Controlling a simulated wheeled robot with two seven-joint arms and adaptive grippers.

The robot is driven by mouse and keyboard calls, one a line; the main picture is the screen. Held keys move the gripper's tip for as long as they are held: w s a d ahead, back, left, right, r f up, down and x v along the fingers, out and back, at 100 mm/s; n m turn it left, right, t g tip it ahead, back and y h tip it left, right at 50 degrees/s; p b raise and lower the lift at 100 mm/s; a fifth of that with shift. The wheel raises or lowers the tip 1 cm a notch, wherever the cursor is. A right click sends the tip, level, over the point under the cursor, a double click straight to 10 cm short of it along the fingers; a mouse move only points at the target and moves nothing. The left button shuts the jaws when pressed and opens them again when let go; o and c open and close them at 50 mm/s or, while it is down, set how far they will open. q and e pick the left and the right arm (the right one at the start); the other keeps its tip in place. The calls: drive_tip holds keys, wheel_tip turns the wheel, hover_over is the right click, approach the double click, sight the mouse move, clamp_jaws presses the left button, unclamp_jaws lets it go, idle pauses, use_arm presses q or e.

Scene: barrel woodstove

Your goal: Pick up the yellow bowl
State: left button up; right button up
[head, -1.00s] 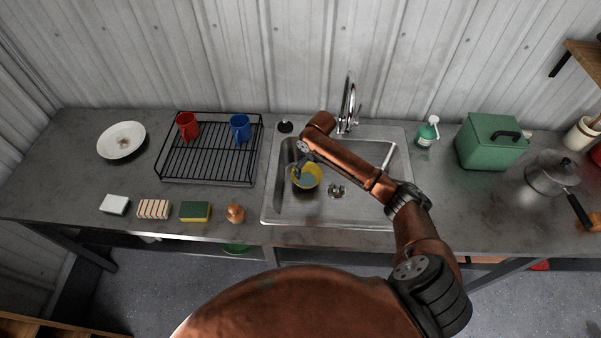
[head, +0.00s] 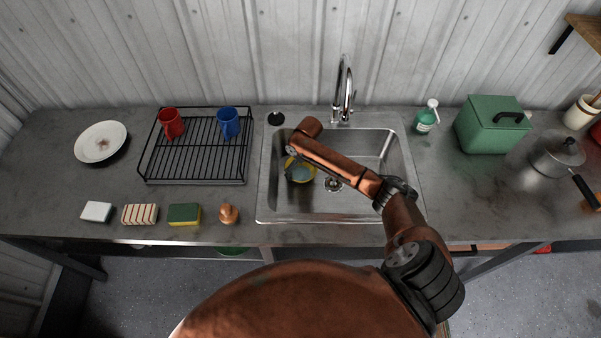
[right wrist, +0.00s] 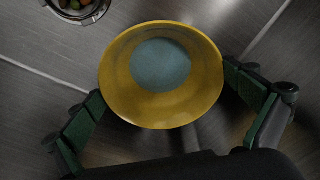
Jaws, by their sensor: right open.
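The yellow bowl (head: 300,172) sits in the left part of the sink, partly covered by my right arm. In the right wrist view the yellow bowl (right wrist: 160,100) is large and near, with a blue-grey round centre. My right gripper (right wrist: 162,86) is open, with one dark green finger on each side of the bowl, close to its rim. I cannot tell whether the fingers touch it. In the head view this gripper is mostly hidden by its own wrist. My left gripper does not show.
The steel sink (head: 385,205) has a drain (head: 333,184) right of the bowl and a tall faucet (head: 344,90) behind. A dish rack (head: 195,165) stands left. A soap bottle (head: 426,118) and green box (head: 492,130) stand right. Sponges lie at the front left.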

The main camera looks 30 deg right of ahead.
drive_tip(key=shift+w+f, duration=0.2)
drive_tip(key=shift+f, duration=0.55)
drive_tip(key=shift+c, duration=0.3)
drive_tip(key=shift+a, duration=0.1)
drive_tip(key=c, duration=1.2)
drive_tip(key=shift+r, duration=0.15)
